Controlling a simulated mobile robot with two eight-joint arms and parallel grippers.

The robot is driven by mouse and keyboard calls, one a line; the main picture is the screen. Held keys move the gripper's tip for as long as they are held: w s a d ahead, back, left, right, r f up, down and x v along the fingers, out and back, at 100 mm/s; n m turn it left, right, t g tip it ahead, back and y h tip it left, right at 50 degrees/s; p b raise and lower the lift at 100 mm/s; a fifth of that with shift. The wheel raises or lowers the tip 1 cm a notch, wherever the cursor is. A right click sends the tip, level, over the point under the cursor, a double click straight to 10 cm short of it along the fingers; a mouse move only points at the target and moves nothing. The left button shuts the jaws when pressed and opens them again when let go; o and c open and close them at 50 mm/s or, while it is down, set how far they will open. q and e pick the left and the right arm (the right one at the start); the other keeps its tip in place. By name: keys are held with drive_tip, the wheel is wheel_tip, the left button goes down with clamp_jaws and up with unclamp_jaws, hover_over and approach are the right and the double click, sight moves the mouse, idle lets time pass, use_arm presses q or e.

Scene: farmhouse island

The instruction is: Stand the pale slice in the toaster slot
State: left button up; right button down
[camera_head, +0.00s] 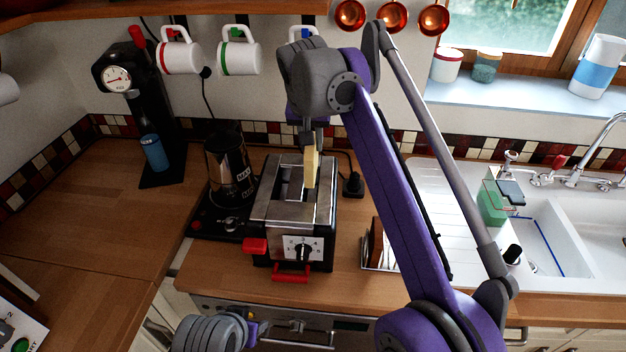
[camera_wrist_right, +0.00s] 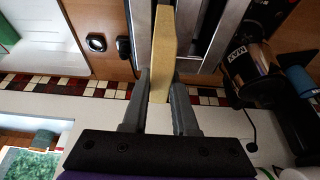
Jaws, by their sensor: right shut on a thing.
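My right gripper (camera_head: 312,139) is shut on the pale slice (camera_head: 311,168), which hangs upright, edge-on, over the right part of the toaster (camera_head: 262,212). In the right wrist view, the pale slice (camera_wrist_right: 163,50) runs between the two fingers of my right gripper (camera_wrist_right: 160,88), in line with the metal-edged slots of the toaster (camera_wrist_right: 227,30). The slice's lower end overlaps the right slot; I cannot tell whether it is inside or just above it. My left gripper (camera_head: 256,330) is low at the front; its fingers are not clear.
A dark kettle (camera_head: 229,170) stands close left of the toaster. A rack with a brown slice (camera_head: 376,244) is to the right, before the sink (camera_head: 575,225). A coffee machine (camera_head: 140,100) stands back left. The left counter (camera_head: 110,220) is mostly clear.

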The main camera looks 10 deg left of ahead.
sight(311, 159)
drive_tip(key=f, duration=0.2)
drive_tip(key=s+f, duration=0.1)
drive_tip(key=shift+f+b, duration=0.4)
drive_tip(key=x, duration=0.3)
drive_tip(key=shift+s+f+b, duration=0.15)
drive_tip(key=shift+f+b, duration=0.1)
drive_tip(key=shift+b, duration=0.15)
drive_tip(key=shift+s+f, duration=0.1)
drive_tip(key=shift+f, duration=0.2)
drive_tip(key=shift+s+r, duration=0.1)
drive_tip(key=shift+s, duration=0.05)
drive_tip(key=shift+f, duration=0.2)
use_arm(q)
drive_tip(key=f, duration=0.1)
drive_tip(key=s+f, duration=0.1)
drive_tip(key=f, duration=0.1)
drive_tip(key=shift+s+f, duration=0.2)
drive_tip(key=shift+s, duration=0.2)
use_arm(e)
drive_tip(key=c, duration=0.7)
unclamp_jaws()
drive_tip(key=shift+r, duration=0.1)
